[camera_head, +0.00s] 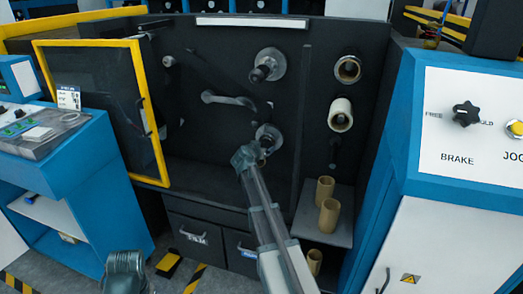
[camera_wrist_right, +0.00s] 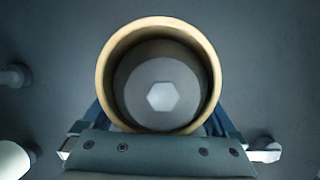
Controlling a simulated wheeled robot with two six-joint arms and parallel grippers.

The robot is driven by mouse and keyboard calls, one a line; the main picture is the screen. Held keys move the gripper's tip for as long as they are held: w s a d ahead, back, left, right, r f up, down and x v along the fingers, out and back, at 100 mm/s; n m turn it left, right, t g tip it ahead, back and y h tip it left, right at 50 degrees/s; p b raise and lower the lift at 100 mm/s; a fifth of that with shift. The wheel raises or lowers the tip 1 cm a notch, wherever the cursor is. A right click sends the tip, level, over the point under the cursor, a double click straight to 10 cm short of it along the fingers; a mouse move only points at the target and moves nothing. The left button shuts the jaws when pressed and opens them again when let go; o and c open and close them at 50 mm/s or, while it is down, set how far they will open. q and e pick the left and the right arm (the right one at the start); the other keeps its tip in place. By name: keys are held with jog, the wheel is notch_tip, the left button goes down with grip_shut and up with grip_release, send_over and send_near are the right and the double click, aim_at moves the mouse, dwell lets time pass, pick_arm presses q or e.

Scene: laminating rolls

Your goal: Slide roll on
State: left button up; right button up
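My right gripper (camera_wrist_right: 160,140) holds a tan cardboard roll core (camera_wrist_right: 104,75), with a finger on either side of it in the right wrist view. Through the core's opening I see the round grey end of a spindle (camera_wrist_right: 160,98) with a hexagonal centre, roughly centred. I cannot tell how far the core is over the spindle. In the head view my right arm reaches the lower spindle's round plate (camera_head: 272,136); the right gripper (camera_head: 261,155) and core are mostly hidden behind the wrist there. My left gripper is not in view; only a grey part of mine shows bottom left.
An upper spindle (camera_head: 262,72) sits above. Tan cores (camera_head: 328,216) stand on a shelf (camera_head: 342,238). A yellow-framed door (camera_head: 150,110) stands open at left; a blue console (camera_head: 410,120) is at right.

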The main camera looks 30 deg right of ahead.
jog(key=shift+w+d, duration=0.25)
jog(key=shift+d, duration=0.25)
jog(key=shift+s+a, duration=0.2)
jog(key=shift+s, duration=0.05)
jog(key=p+v, duration=0.2)
jog(key=v, duration=0.2)
jog(key=p+v, duration=0.2)
jog(key=v, duration=0.3)
jog(key=p+v, duration=0.1)
jog(key=v, duration=0.4)
jog(key=shift+w+a+p, duration=0.25)
jog(key=shift+a+p, duration=0.05)
jog(key=shift+p, duration=0.1)
